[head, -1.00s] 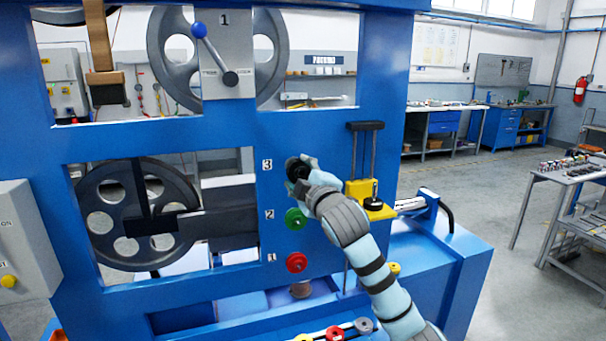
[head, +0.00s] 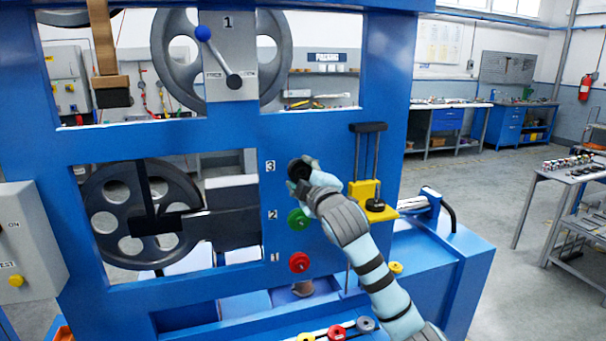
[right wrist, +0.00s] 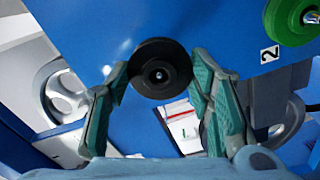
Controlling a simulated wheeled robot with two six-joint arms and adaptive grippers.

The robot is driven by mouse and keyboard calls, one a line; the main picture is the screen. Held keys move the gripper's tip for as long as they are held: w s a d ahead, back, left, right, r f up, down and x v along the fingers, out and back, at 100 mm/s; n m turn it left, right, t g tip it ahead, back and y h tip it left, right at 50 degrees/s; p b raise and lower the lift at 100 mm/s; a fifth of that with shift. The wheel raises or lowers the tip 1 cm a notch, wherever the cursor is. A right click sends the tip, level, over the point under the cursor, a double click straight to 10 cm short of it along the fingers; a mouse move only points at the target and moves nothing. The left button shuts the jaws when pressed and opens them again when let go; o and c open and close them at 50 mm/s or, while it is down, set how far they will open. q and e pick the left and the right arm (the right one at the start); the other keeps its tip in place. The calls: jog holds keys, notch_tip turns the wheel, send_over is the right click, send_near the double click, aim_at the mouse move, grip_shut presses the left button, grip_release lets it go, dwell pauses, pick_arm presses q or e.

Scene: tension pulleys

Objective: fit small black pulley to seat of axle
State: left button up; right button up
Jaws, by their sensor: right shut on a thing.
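A small black pulley (head: 298,169) is at the blue panel beside the label 3, above the green pulley (head: 298,219) and the red pulley (head: 299,262). My right gripper (head: 305,178) is shut on the black pulley. In the right wrist view the black pulley (right wrist: 160,70) lies between the two green fingers, its round face and centre hole towards the camera. The axle behind it is hidden, so I cannot tell how fully the pulley sits on its seat. My left gripper is not in view.
A large spoked wheel (head: 140,215) shows through the left opening. A parts table (head: 570,170) stands at the right.

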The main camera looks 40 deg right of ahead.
dwell(0.4)
jog(key=shift+p+x, duration=0.5)
jog(key=shift+x, duration=0.35)
jog(key=o, duration=1.3)
jog(key=shift+c, duration=0.2)
jog(key=v, duration=1.2)
